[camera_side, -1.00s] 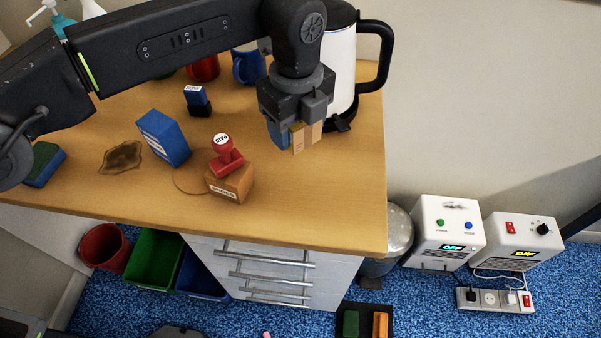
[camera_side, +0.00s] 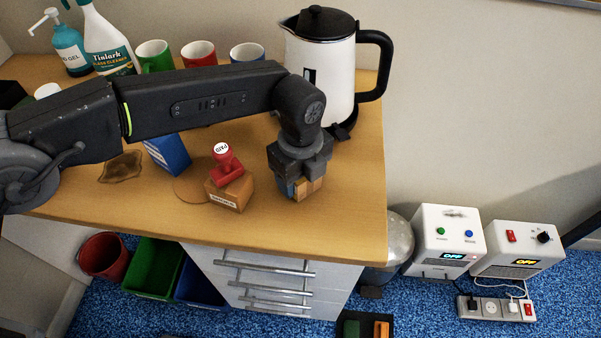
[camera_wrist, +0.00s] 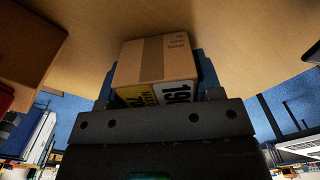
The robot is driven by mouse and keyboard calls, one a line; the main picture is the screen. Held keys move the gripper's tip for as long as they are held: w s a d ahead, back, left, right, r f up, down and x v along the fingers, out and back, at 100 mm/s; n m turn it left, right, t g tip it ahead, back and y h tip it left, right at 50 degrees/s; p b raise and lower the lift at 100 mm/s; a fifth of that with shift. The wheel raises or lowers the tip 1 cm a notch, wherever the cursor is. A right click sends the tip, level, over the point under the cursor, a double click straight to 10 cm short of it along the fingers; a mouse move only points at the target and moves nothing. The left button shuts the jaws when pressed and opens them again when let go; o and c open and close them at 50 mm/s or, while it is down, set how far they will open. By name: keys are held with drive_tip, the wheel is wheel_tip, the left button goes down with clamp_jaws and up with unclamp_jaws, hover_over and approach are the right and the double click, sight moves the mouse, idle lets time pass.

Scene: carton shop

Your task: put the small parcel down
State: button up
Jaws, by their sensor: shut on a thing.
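The small parcel (camera_side: 308,188) is a brown cardboard box with a tape strip. In the wrist view the parcel (camera_wrist: 156,62) sits between my gripper's jaws, with printed labels on the side facing the camera. My gripper (camera_side: 298,184) is shut on it, pointing down over the right part of the wooden desk (camera_side: 330,225). The parcel is at or close above the desk top; I cannot tell whether it touches.
A larger carton (camera_side: 231,190) with a red stamp (camera_side: 226,160) on it stands left of my gripper. A blue box (camera_side: 167,153) is farther left. A white kettle (camera_side: 322,75) stands behind. The desk's right and front edges are near, with bare wood between.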

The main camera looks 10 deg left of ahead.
drive_tip(key=shift+f, duration=0.1)
drive_tip(key=o, duration=1)
wheel_tip(320, 180, up, 12)
drive_tip(key=shift+r, duration=0.15)
drive_tip(key=shift+a, duration=0.1)
